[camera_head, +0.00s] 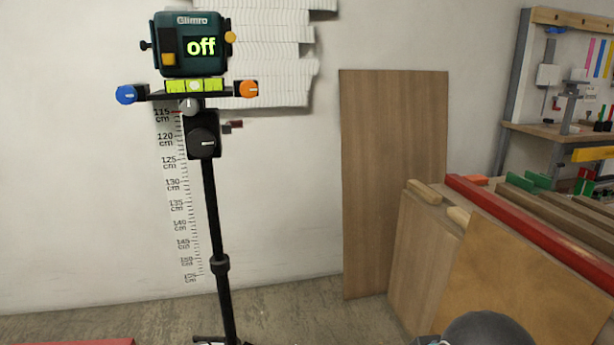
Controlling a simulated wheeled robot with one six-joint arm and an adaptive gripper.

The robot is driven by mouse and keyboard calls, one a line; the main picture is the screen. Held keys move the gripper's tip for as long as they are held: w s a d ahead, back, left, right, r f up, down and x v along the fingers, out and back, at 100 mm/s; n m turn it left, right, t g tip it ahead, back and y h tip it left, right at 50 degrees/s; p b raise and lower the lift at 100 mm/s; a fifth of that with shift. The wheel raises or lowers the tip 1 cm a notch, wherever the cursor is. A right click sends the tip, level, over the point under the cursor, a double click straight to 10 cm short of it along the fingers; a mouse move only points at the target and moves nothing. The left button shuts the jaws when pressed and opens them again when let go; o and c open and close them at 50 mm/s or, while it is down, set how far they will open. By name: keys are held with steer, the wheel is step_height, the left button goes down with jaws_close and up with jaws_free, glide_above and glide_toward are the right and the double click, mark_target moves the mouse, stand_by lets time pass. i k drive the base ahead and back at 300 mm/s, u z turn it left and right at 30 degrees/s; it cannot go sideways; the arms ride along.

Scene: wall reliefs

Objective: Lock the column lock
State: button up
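A black tripod column (212,210) stands in front of the wall, left of the middle. A black clamp block (203,148) with a round dark knob sits high on the column, and a small dark red-tipped lever (232,126) sticks out to its right. I cannot tell which of these is the column lock, or whether it is locked. A black collar (221,264) sits lower on the column. A dark green device (189,45) on top reads "off". My gripper is not in view; a dark rounded part of my arm shows at the bottom right.
A crossbar under the device has a blue knob (126,95), an orange knob (249,89) and a yellow-green level (194,86). A centimetre scale (178,200) hangs behind. Wooden boards (394,170) lean at right, near a cluttered workbench (560,132). Floor between tripod and boards is clear.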

mark_target(228, 129)
steer(key=u, duration=0.05)
steer(key=k, duration=0.5)
steer(key=u, duration=0.35)
steer(key=i, duration=0.35)
steer(key=u, duration=0.55)
